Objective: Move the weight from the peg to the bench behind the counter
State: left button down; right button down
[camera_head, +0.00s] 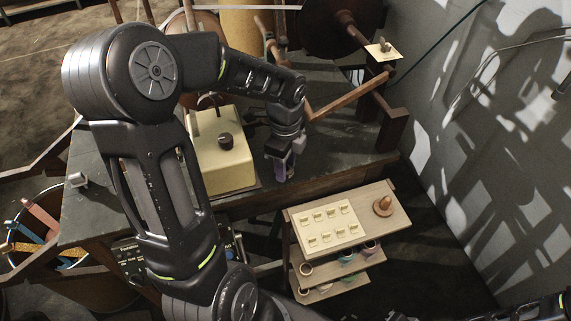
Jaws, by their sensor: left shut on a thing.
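My left arm reaches in from the left over the dark bench (345,150). Its gripper (284,172) points down near the bench's front edge, just right of the cream box with a dark knob, which looks like the counter (222,165). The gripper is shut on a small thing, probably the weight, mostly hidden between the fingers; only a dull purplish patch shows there. A small cream plate with a pale upright piece (383,48) sits at the back right; I cannot tell whether it is the peg. My right gripper is out of view.
A wooden shelf stand (292,222) with a card of small tabs and a wooden knob (383,206) stands in front of the bench. Wooden beams (350,95) and a large dark wheel (335,22) fill the back. Bare bench shows right of the gripper. A grey wall closes the right.

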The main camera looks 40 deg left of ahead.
pick_arm(q)
jog(key=shift+f, duration=0.15)
jog(key=c, duration=0.9)
grip_release()
jog(key=shift+c, duration=0.2)
notch_tip(320, 180, up, 12)
jog(key=shift+r, duration=0.2)
